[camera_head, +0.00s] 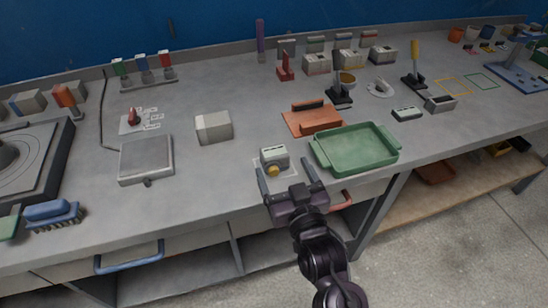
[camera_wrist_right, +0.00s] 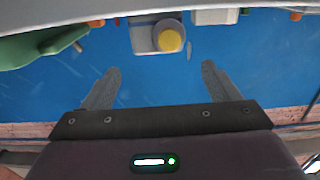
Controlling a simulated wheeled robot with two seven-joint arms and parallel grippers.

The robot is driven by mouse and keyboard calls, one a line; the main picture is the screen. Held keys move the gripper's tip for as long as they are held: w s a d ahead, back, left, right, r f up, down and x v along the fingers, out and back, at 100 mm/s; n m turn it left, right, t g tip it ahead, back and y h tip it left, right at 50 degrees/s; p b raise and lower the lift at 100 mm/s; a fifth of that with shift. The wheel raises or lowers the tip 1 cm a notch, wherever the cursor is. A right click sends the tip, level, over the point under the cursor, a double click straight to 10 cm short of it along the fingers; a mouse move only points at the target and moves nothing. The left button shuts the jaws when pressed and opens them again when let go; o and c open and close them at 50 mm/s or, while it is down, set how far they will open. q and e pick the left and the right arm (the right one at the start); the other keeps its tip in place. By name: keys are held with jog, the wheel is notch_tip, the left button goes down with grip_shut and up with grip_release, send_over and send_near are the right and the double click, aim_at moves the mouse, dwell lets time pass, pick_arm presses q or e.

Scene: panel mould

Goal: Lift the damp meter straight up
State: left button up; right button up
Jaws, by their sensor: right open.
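In the wrist view the meter lies between the lines of the two fingers (camera_wrist_right: 161,68), apart from both. My left gripper is not in view.
A green tray (camera_head: 357,149) stands close to the right of the meter, with an orange-brown block (camera_head: 312,118) behind it. A pale box (camera_head: 213,126) and a grey scale (camera_head: 146,157) stand to the left. Bare bench lies between the scale and the meter.

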aim_at(278, 159)
jog(key=x, duration=0.3)
jog(key=f+x, duration=0.1)
jog(key=x, duration=0.1)
jog(key=shift+w+p, duration=0.1)
jog(key=shift+p, duration=0.25)
jog(key=shift+c, duration=0.4)
jog(key=shift+r, duration=0.15)
jog(key=c, duration=1.2)
